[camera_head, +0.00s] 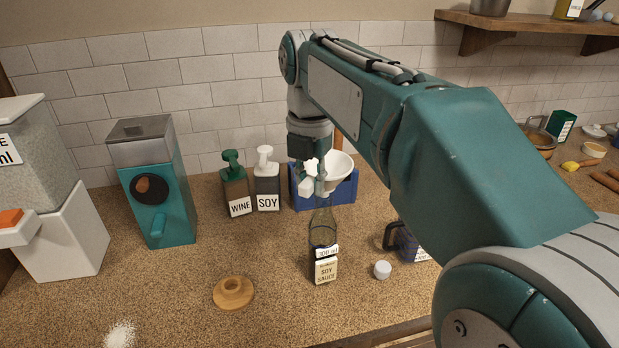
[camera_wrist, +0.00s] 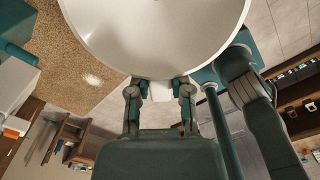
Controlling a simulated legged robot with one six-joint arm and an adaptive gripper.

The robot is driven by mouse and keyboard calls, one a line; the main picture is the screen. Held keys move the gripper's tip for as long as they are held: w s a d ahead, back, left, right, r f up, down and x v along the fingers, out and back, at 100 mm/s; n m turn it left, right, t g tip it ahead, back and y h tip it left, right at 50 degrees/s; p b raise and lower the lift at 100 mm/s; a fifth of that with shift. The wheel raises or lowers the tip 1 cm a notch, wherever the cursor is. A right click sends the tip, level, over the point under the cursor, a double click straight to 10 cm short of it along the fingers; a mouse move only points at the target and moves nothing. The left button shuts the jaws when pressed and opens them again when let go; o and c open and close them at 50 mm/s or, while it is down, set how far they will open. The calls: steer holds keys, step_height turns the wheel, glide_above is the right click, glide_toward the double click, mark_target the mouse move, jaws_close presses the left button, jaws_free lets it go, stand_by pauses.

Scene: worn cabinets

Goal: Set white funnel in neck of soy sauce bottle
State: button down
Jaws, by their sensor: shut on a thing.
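The white funnel (camera_head: 340,167) is held by its rim in my gripper (camera_head: 312,180), its wide mouth facing up. In the wrist view, the funnel (camera_wrist: 155,35) fills the top and the two fingers of my gripper (camera_wrist: 160,90) close on its edge. The soy sauce bottle (camera_head: 323,238) stands upright on the counter, clear glass with "300 ml" and "SOY SAUCE" labels. The funnel is above the bottle's neck in the head view. The spout and neck overlap there, so I cannot tell whether the spout is inside.
A white cap (camera_head: 382,270) lies right of the bottle, near a blue-labelled jug (camera_head: 411,245). A wooden ring (camera_head: 233,292) lies left. Wine (camera_head: 236,190) and soy (camera_head: 267,185) dispensers and a blue bin (camera_head: 342,193) stand behind. The front left counter is mostly clear.

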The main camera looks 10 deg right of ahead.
steer(key=shift+f, duration=0.8)
steer(key=shift+c, duration=2.3)
jaws_free()
step_height(320, 180, up, 12)
steer(key=shift+w+f, duration=0.1)
steer(key=shift+f, duration=0.05)
steer(key=shift+s+m, duration=0.2)
steer(key=shift+m, duration=0.1)
steer(key=s+d+f+m+t, duration=0.1)
steer(key=s+f+m+t, duration=0.1)
steer(key=s+f+m, duration=0.6)
steer(key=s+d+f+m+t, duration=0.2)
steer(key=s+f+m, duration=0.6)
steer(key=f+m, duration=0.5)
steer(key=m+t, duration=0.1)
steer(key=m, duration=0.5)
steer(key=shift+s+d+f+t, duration=0.2)
steer(key=shift+d+f+t, duration=0.1)
